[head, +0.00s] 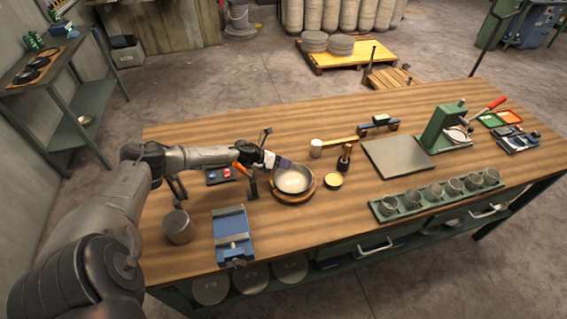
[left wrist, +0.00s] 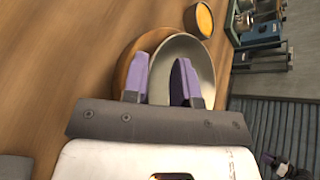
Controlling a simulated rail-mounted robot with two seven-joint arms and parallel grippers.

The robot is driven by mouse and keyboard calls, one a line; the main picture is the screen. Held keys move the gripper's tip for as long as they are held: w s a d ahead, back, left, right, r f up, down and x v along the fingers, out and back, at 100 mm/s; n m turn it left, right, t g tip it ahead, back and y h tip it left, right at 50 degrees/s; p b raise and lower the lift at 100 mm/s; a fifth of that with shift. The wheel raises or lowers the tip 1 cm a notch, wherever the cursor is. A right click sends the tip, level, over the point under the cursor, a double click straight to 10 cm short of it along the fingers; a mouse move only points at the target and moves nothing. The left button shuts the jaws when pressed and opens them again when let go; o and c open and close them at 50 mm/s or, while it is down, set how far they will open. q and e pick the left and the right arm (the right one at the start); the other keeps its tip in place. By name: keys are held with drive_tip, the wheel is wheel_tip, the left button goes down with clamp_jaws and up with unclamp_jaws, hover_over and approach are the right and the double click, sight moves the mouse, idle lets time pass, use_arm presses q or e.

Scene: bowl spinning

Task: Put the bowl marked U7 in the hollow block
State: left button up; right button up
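A grey metal bowl (head: 293,179) rests in or on the round wooden hollow block (head: 294,199) near the table's middle; a faint mark inside is too small to read. The left wrist view shows the bowl (left wrist: 196,62) offset to the right over the wooden block (left wrist: 124,62). How deep it sits I cannot tell. My left gripper (head: 282,163) is at the bowl's left rim. In the left wrist view its purple fingers (left wrist: 163,82) are apart, one over the bowl's inside and one outside the rim.
A small yellow-filled dish (head: 333,181) stands right of the block. A green rack of cups (head: 408,207) and a grey plate (head: 398,157) lie right. Bare wood lies in front of the block.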

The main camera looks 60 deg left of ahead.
use_arm(q)
drive_tip(key=shift+o, duration=0.6)
drive_tip(key=shift+r+p, duration=0.7)
drive_tip(key=shift+s+a, duration=0.2)
drive_tip(key=shift+s, duration=0.15)
drive_tip(key=p+v, duration=0.2)
drive_tip(key=v, duration=0.9)
drive_tip(key=shift+p, duration=0.4)
drive_tip(key=shift+r, duration=0.1)
